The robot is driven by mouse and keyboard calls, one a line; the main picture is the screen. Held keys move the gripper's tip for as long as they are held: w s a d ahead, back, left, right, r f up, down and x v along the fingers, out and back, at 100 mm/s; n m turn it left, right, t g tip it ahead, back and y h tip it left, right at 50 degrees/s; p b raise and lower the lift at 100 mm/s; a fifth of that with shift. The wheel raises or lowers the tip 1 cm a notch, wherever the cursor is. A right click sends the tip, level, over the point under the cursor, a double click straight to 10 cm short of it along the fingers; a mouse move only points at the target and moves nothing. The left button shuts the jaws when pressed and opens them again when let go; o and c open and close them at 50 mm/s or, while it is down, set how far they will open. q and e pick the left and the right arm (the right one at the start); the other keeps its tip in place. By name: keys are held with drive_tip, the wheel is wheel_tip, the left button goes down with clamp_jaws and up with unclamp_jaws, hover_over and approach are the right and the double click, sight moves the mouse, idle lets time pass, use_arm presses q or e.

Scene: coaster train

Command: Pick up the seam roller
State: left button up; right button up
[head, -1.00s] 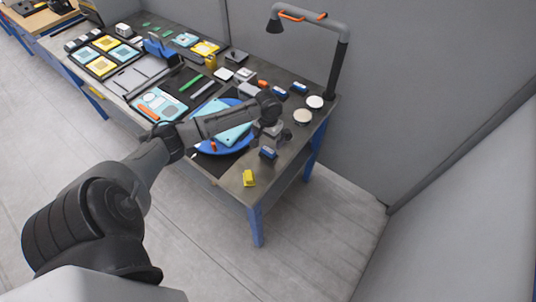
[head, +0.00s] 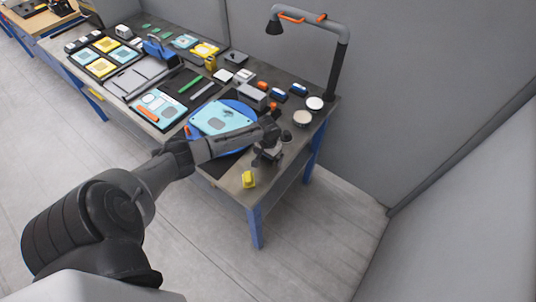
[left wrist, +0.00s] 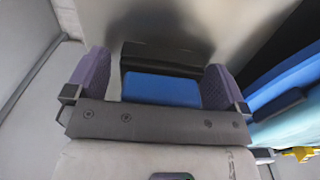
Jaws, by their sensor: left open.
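My left gripper (head: 267,156) is over the near right part of the workbench, pointing down. In the left wrist view its two purple fingers (left wrist: 158,75) are open, one on each side of a blue and black block (left wrist: 162,90). This block may be the seam roller; I cannot make out a roller on it. The fingers show gaps to its sides, and I cannot tell its depth relative to the fingertips. In the head view the gripper hides most of this block. My right gripper is not in view.
A yellow block (head: 249,179) sits near the bench's front corner. A light-blue panel (head: 222,117) lies on a round blue plate (head: 247,104) left of the gripper. Small blue blocks (head: 299,90), round tins (head: 303,118) and a lamp post (head: 338,70) stand behind.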

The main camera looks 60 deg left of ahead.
use_arm(q)
drive_tip(key=shift+f, duration=0.15)
drive_tip(key=shift+c, duration=0.4)
drive_tip(key=c, duration=1)
